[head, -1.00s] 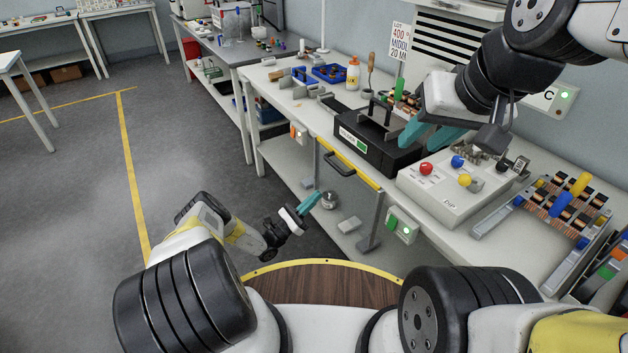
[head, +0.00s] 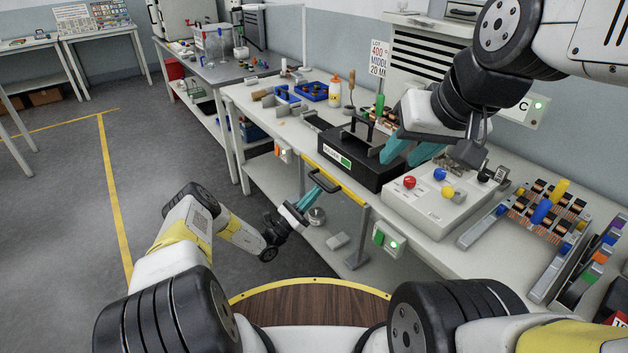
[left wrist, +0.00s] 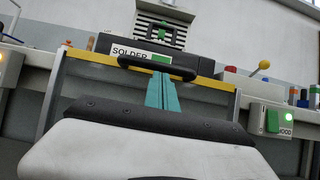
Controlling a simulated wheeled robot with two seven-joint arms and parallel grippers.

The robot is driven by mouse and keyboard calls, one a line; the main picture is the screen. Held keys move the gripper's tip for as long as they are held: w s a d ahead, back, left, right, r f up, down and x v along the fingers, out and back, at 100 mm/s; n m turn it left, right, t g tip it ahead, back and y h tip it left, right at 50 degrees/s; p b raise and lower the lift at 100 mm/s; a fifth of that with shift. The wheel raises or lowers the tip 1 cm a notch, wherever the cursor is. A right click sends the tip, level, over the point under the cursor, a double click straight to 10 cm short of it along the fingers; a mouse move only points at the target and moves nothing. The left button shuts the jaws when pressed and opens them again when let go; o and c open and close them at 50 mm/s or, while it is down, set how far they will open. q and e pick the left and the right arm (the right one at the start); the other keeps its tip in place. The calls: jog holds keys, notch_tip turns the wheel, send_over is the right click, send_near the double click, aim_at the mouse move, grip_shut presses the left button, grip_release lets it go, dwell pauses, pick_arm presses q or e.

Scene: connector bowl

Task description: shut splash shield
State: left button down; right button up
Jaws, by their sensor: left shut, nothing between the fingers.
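The splash shield shows as a clear panel with a yellow top edge (head: 350,192) at the bench front, between grey posts. Its black bar handle (head: 337,187) stands out from that edge. In the left wrist view the yellow edge (left wrist: 90,57) runs across, with the handle (left wrist: 157,68) in the middle. My left gripper (head: 317,190) is shut and empty, its teal fingers pointing up at the handle. In the left wrist view the fingertips (left wrist: 161,76) overlap the handle's underside; I cannot tell whether they touch. My right gripper (head: 410,152) is open above the bench.
A black solder box (head: 365,160) stands behind the shield. A grey control box (head: 440,210) with coloured knobs is to its right. A green-switch box (head: 388,240) hangs on the bench front. A lower shelf with a round metal item lies below. Floor at left is clear.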

pick_arm(q)
notch_tip(320, 180, up, 28)
dwell(0.3)
dwell(0.4)
jog(key=s+a+f, duration=0.5)
jog(key=a+f, duration=0.2)
jog(key=f, duration=0.3)
jog(key=s+d+r+m+g+y, duration=0.3)
jog(key=s+d+r+m+g, duration=0.1)
jog(key=s+m+g, duration=0.5)
jog(key=s+d+r+m+g+y, duration=0.4)
jog(key=s+m+g, duration=0.4)
jog(key=s+m, duration=0.1)
jog(key=s+a+r+m+t+y, duration=0.7)
jog(key=s+a+r+y, duration=0.3)
jog(key=s+a+r, duration=0.2)
jog(key=shift+a+r+m+t+y, duration=0.35)
jog(key=shift+a+t, duration=0.55)
jog(key=shift+a, duration=0.3)
pick_arm(e)
jog(key=shift+d, duration=0.3)
